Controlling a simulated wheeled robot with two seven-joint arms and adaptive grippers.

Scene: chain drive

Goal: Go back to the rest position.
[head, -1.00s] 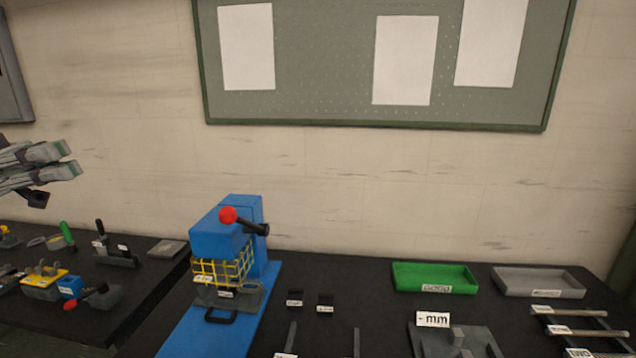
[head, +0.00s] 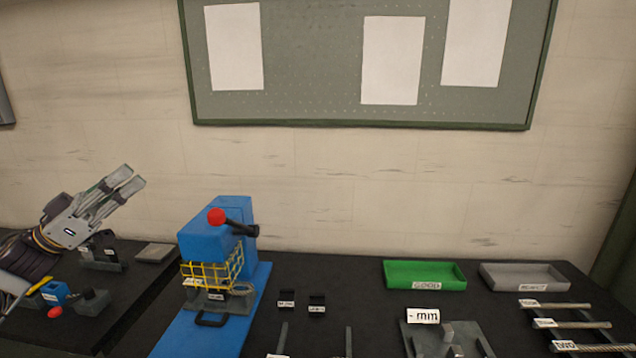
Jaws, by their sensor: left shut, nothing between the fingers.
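My left gripper (head: 131,178) is at the left of the head view, raised above the left table (head: 130,286) and pointing up and to the right. Its two fingers lie close together, shut with nothing between them. It is apart from the blue press (head: 216,240) and touches nothing that I can see. Its wrist and forearm hide part of the left table. My right gripper does not show.
A green tray (head: 425,275) and a grey tray (head: 525,277) stand at the back right. Labelled rods (head: 570,323) and a grey fixture (head: 420,340) lie in front.

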